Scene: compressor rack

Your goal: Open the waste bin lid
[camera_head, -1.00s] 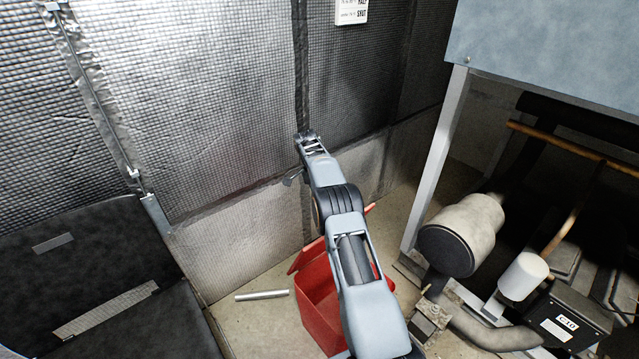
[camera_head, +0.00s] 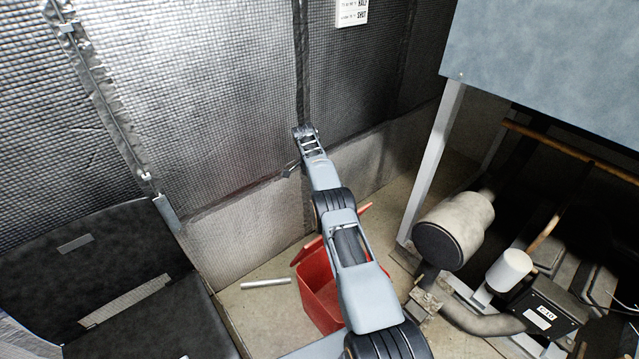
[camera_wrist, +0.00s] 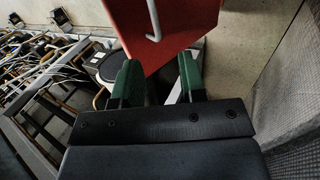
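The red waste bin (camera_head: 318,292) stands on the floor, partly hidden behind my arm in the head view. Its red lid (camera_head: 307,252) looks raised and tilted, with one corner showing to the right of my arm; the arm covers its middle. In the wrist view a red panel (camera_wrist: 188,28), apparently the lid, carries a bent grey handle (camera_wrist: 153,18). My gripper (camera_wrist: 160,78) has its two green fingers apart with nothing clearly held between them. The panel's lower corner is just beyond the fingertips; I cannot tell whether they touch it.
A grey metal rod (camera_head: 265,283) lies on the floor left of the bin. A dark seat-like unit (camera_head: 110,270) stands at the left. The compressor rack's upright (camera_head: 432,170) and motor (camera_head: 452,232) are at the right. A quilted wall (camera_head: 225,90) closes off the back.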

